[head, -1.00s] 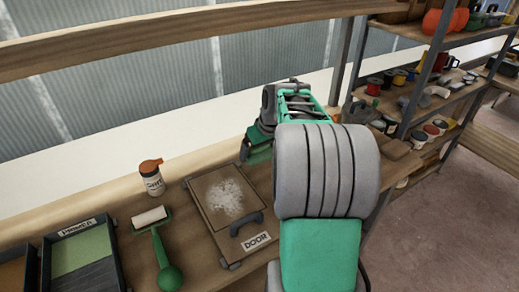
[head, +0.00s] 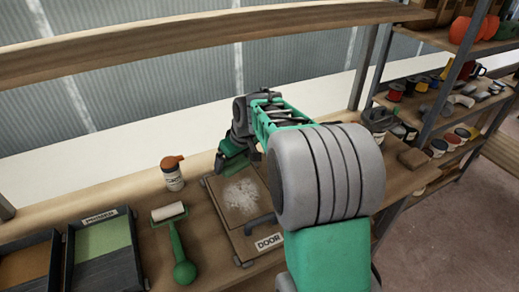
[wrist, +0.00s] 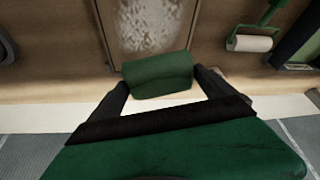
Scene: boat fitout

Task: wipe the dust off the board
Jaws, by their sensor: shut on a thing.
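The board (head: 265,213), labelled DOOR, lies on the wooden bench with a dark handle near its front edge. A whitish patch of dust (head: 241,194) covers its middle. The dust also shows at the top of the wrist view (wrist: 150,22). My gripper (wrist: 162,82) is shut on a dark green pad (wrist: 158,75), held between its two fingers. In the head view, my gripper (head: 233,158) is at the board's far edge, beyond the dust. Whether the pad touches the board I cannot tell.
Paint trays (head: 103,240) stand further left. A wall (head: 150,130) rises behind the bench, and a loaded shelf (head: 440,110) is at right.

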